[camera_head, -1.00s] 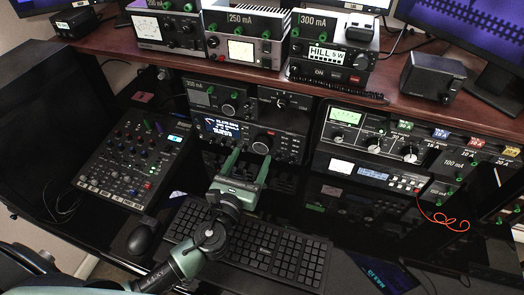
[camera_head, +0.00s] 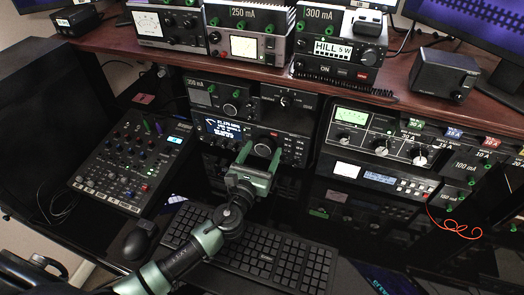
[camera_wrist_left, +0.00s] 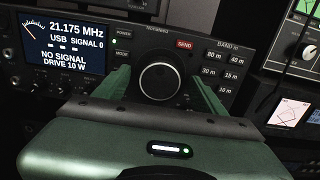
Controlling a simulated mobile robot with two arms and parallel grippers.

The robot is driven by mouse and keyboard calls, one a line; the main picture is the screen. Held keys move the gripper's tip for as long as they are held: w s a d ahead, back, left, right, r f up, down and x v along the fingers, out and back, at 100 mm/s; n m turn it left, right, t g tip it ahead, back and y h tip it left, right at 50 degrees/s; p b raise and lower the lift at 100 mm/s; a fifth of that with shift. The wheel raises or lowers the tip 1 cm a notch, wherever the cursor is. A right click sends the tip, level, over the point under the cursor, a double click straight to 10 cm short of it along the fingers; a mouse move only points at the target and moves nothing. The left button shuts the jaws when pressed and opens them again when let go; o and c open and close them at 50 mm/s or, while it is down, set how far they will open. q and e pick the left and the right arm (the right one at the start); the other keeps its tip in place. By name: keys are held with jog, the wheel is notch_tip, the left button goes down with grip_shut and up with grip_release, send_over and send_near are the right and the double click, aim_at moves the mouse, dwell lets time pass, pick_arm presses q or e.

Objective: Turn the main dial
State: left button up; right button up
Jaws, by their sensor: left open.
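The main dial is a large round black knob (camera_wrist_left: 160,81) with a pale rim on the front of a black radio. In the head view the dial (camera_head: 264,146) sits right of the radio's lit display (camera_head: 224,128). The display (camera_wrist_left: 68,45) reads 21.175 MHz, USB, NO SIGNAL, DRIVE 10 W. My left gripper (camera_head: 259,157) is open and points at the dial. In the wrist view its green fingers stand on either side of the knob, with gaps visible. I cannot tell how deep they reach around it. My right gripper is not in view.
A keyboard (camera_head: 258,252) lies below my left arm, with a mouse (camera_head: 140,241) to its left. A mixer (camera_head: 133,163) stands on the left. A wider instrument unit (camera_head: 370,150) stands on the right. Band buttons (camera_wrist_left: 223,72) sit close right of the dial. A shelf (camera_head: 420,102) overhangs above.

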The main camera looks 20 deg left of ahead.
pick_arm(q)
jog(key=shift+w, duration=0.15)
jog(key=c, duration=1.4)
jog(key=shift+o, duration=0.2)
jog(key=shift+f+n, duration=0.1)
jog(key=shift+n, duration=0.2)
jog(key=shift+n+b, duration=0.55)
jog(key=shift+n, duration=0.35)
jog(key=n+b, duration=0.1)
jog(key=n, duration=0.3)
jog(key=n+b, duration=0.1)
jog(key=n, duration=0.3)
jog(key=shift+n+b, duration=0.35)
jog(key=shift+n, duration=1.35)
